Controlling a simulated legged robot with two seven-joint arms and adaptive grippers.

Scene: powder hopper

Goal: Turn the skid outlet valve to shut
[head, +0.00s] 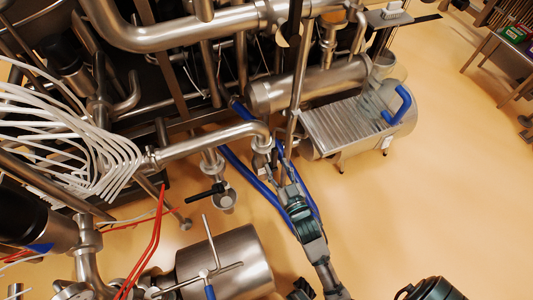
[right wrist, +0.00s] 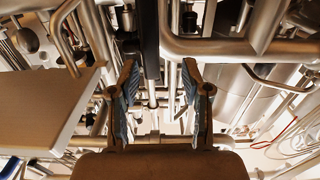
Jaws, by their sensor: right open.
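A black lever handle (head: 205,193) sticks out to the left of a small steel valve body (head: 224,192) below the bent pipe in the head view. It looks like the outlet valve, but I cannot read any label on it. My right gripper (head: 277,163) is up and to the right of this handle, apart from it, beside the end of the bent pipe. In the right wrist view my right gripper (right wrist: 160,95) is open, with its blue-padded fingers apart. A dark upright bar (right wrist: 151,45) and a thin steel rod show between and beyond the fingers. I do not see my left gripper.
A bent steel pipe (head: 210,138) and blue hoses (head: 262,188) crowd the right gripper. White hoses (head: 75,140) hang at left. A ridged-top steel vessel (head: 350,122) is to the right. Open floor (head: 440,190) lies right.

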